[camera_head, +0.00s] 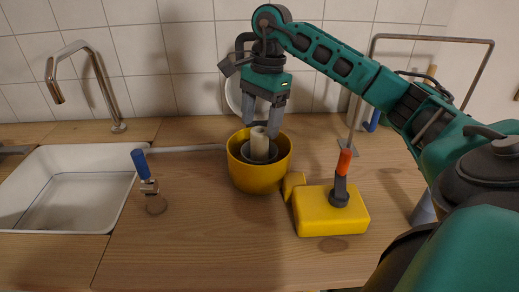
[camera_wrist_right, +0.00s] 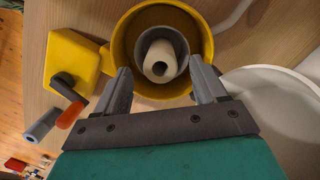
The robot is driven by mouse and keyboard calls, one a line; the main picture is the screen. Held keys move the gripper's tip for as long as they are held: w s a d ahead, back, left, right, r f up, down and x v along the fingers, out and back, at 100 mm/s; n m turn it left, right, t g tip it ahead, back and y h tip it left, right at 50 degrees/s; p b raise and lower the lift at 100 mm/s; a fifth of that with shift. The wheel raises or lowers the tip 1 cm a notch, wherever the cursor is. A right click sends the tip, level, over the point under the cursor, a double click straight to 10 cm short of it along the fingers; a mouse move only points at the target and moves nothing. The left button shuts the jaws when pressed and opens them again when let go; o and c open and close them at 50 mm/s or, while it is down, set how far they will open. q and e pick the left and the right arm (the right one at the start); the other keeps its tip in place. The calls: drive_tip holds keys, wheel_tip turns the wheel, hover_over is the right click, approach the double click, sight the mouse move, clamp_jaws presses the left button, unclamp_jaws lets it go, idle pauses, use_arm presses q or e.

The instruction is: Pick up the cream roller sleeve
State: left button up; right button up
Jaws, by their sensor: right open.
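The cream roller sleeve (camera_head: 259,142) stands upright inside a dark grey cup (camera_head: 246,152), which sits in a yellow pot (camera_head: 258,177) on the wooden counter. In the right wrist view the sleeve (camera_wrist_right: 163,52) shows its hollow end, with the grey cup (camera_wrist_right: 143,36) and the yellow pot (camera_wrist_right: 122,42) around it. My right gripper (camera_head: 262,117) is open, pointing down above the pot. In the wrist view its fingers (camera_wrist_right: 160,66) are apart on either side of the sleeve's near end, not touching it. My left gripper is not in view.
A yellow block-shaped tool (camera_head: 318,218) with an orange-tipped handle (camera_head: 344,161) lies right of the pot. A blue-handled tool (camera_head: 141,165) stands left, near the white sink (camera_head: 70,190). A white plate (camera_head: 233,95) is behind my gripper. The front counter is clear.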

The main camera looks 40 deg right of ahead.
sight(259, 139)
drive_tip(key=f, duration=0.5)
drive_tip(key=shift+a+f, duration=0.15)
drive_tip(key=shift+a, duration=0.15)
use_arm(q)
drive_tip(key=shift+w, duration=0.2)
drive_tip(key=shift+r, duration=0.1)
use_arm(e)
drive_tip(key=shift+c, duration=0.9)
drive_tip(key=c, duration=0.9)
drive_tip(key=shift+c, duration=0.2)
